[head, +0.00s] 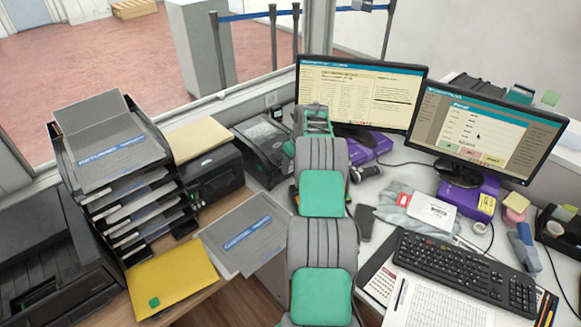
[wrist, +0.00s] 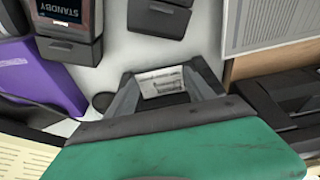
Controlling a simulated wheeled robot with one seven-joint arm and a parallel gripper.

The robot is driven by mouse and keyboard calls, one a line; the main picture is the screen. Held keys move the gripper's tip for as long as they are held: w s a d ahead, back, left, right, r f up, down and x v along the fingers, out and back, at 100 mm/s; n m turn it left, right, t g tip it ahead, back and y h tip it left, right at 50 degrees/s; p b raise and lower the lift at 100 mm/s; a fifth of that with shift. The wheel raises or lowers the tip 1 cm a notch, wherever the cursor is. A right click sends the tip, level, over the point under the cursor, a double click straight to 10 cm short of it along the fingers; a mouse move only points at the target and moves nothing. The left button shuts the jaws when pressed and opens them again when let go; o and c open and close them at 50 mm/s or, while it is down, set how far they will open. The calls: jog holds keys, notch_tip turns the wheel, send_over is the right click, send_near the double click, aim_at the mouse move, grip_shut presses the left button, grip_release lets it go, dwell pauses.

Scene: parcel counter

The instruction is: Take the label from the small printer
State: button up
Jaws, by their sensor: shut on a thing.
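My gripper shows in the wrist view (wrist: 165,82) with its two grey fingers close around a small white printed label (wrist: 163,82). In the head view my arm runs up the middle, and its green end (head: 316,122) is over the desk left of the left monitor; the fingertips and label are hidden there. A dark, low device that may be the small printer (head: 265,148) stands just left of my gripper. A dark device also shows at the right edge of the wrist view (wrist: 292,95). I cannot tell whether the label still touches a printer.
Two monitors (head: 360,95) (head: 487,130) stand behind on purple boxes. A dark device reading STANDBY (wrist: 68,14) lies near the fingers. A keyboard (head: 465,266) is at the right. A tray stack (head: 140,190), yellow envelope (head: 172,280) and grey folder (head: 246,235) are at the left.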

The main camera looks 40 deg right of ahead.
jog(key=shift+s+p+v, duration=0.2)
jog(key=shift+p+v, duration=0.15)
jog(key=shift+v, duration=1.3)
jog(key=w+p+v, duration=0.2)
jog(key=p+v, duration=0.4)
jog(key=v, duration=0.2)
jog(key=shift+r, duration=0.4)
